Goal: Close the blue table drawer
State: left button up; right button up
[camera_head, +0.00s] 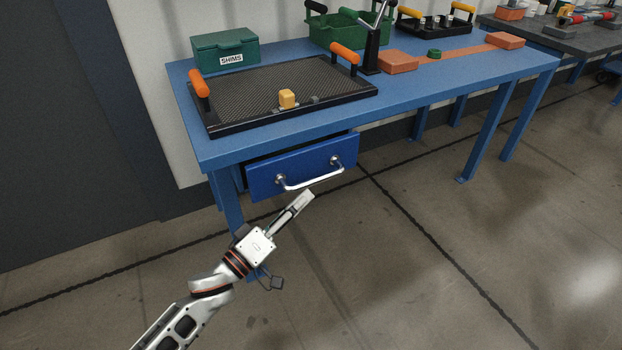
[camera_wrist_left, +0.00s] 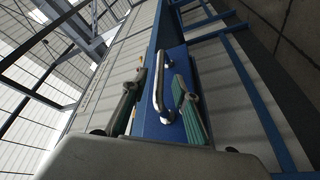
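The blue drawer (camera_head: 262,180) hangs under the left part of the blue table (camera_head: 440,85) and stands partly out, with a dark gap above its front. Its curved silver handle (camera_head: 310,183) is on the front face. My left gripper (camera_head: 302,202) is just in front of and below the handle, pointing at the drawer. In the left wrist view its fingers (camera_wrist_left: 158,78) are apart, with the handle (camera_wrist_left: 158,92) between them in the picture and the blue drawer front (camera_wrist_left: 173,128) behind. I cannot tell whether they touch it. My right gripper is not in view.
On the table are a black tray (camera_head: 225,126) with orange handles and a yellow block (camera_head: 287,98), a green SHIMS box (camera_head: 225,50), a green crate (camera_head: 340,30) and orange blocks (camera_head: 398,61). A table leg (camera_head: 228,205) stands left of the drawer. The floor in front is clear.

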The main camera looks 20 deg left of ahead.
aim_at(321, 176)
pick_arm(q)
jog(key=x, duration=0.3)
jog(key=b+x, duration=0.1)
jog(key=x, duration=0.3)
jog(key=shift+w+a, duration=0.15)
jog(key=shift+a, duration=0.05)
jog(key=shift+w+d+r, duration=0.2)
jog(key=shift+w+r, duration=0.05)
jog(key=shift+w, duration=0.3)
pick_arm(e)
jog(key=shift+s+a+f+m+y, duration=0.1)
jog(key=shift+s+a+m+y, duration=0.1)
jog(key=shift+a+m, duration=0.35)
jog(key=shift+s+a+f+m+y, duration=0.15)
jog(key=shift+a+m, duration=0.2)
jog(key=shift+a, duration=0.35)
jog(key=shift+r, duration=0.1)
pick_arm(q)
grip_shut()
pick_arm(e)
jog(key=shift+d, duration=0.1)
